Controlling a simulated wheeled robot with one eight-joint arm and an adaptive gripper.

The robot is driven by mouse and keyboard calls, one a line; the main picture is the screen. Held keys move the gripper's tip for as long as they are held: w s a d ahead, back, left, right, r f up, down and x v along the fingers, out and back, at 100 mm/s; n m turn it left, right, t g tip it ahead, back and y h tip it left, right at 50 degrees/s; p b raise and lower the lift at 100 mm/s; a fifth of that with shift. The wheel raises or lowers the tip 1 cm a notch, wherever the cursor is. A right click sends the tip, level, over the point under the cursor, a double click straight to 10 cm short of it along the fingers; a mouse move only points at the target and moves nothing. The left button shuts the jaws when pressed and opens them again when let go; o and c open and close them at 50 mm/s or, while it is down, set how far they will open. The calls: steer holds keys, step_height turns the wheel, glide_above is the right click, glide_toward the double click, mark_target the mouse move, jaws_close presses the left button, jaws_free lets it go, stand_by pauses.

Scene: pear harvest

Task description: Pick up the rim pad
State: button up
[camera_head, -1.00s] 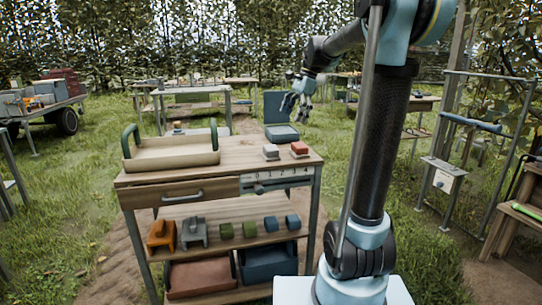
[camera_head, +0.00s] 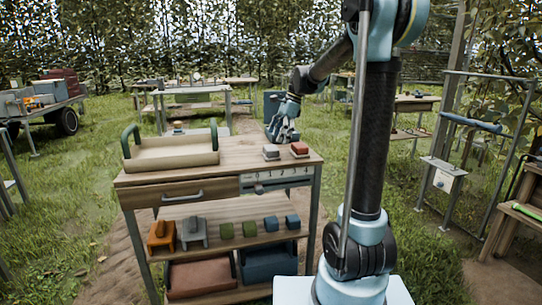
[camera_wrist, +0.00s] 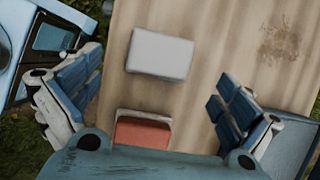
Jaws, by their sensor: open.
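Two small pads lie on the bench top, and I cannot tell from the frames which one is the rim pad. One is light grey (camera_head: 271,152) and the other is red (camera_head: 299,148), on a pale base. My gripper (camera_head: 284,133) is just above and behind them, pointing down. In the wrist view the grey pad (camera_wrist: 160,53) lies between the lines of my spread blue fingers (camera_wrist: 157,97), towards the top. The red pad (camera_wrist: 142,132) is lower, partly hidden by my palm. The gripper is open and empty, apart from both pads.
A beige tray (camera_head: 172,156) with green handles stands on the left of the wooden bench top (camera_head: 222,176). A numbered slider scale (camera_head: 272,178) is on the front edge. Below are orange, grey, green and blue blocks on a shelf (camera_head: 260,238) and two bins.

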mark_target(272, 147)
steer(key=shift+a+x, duration=0.1)
steer(key=shift+x, duration=1.55)
steer(key=shift+a+x, duration=0.15)
steer(key=shift+x, duration=1.5)
steer(key=shift+r, duration=0.1)
steer(key=c, duration=1.3)
steer(key=shift+o, duration=0.2)
step_height(272, 147, up, 18)
